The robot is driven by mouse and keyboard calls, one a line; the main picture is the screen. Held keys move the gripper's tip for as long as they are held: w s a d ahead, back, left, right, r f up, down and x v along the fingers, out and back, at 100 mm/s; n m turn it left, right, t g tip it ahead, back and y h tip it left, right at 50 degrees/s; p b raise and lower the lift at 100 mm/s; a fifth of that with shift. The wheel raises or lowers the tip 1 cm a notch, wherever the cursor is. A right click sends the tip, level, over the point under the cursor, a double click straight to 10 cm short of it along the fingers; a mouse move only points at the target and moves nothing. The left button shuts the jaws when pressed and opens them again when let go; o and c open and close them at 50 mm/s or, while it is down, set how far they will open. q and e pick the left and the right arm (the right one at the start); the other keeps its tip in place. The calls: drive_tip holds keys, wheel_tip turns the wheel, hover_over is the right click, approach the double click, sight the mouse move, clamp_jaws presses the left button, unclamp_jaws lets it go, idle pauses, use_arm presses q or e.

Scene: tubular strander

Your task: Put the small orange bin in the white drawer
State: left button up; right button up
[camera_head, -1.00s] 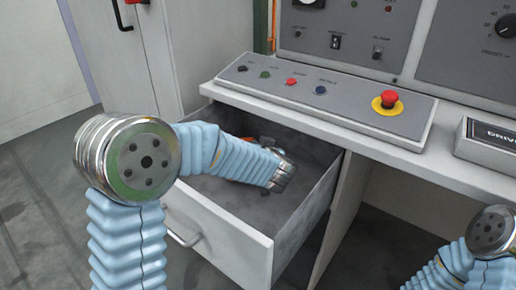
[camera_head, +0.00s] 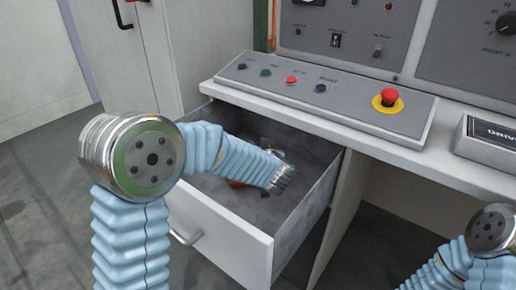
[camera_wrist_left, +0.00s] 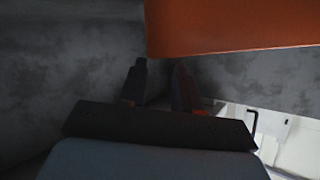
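The white drawer (camera_head: 222,232) is pulled out under the counter, with a grey inside. My left arm reaches over its front into it. A small patch of the orange bin (camera_head: 238,184) shows below my forearm inside the drawer; the forearm hides the rest. In the left wrist view the orange bin (camera_wrist_left: 235,25) fills the top right, just beyond the fingertips. My left gripper (camera_wrist_left: 158,72) has its two dark fingers apart, with a gap and nothing seen between them. Whether a finger touches the bin is unclear. My right gripper is out of view; only part of that arm shows at lower right.
The counter (camera_head: 410,160) overhangs the drawer's back and right. A control panel (camera_head: 320,95) with buttons and a red emergency stop (camera_head: 388,97) is on it. A grey cabinet (camera_head: 135,50) stands at the left. Open floor lies at far left.

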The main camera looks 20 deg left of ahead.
use_arm(q)
drive_tip(key=shift+r, duration=0.15)
drive_tip(key=v, duration=0.8)
drive_tip(key=shift+w+r+p, duration=0.15)
drive_tip(key=shift+r+p, duration=0.2)
drive_tip(key=shift+a, duration=0.1)
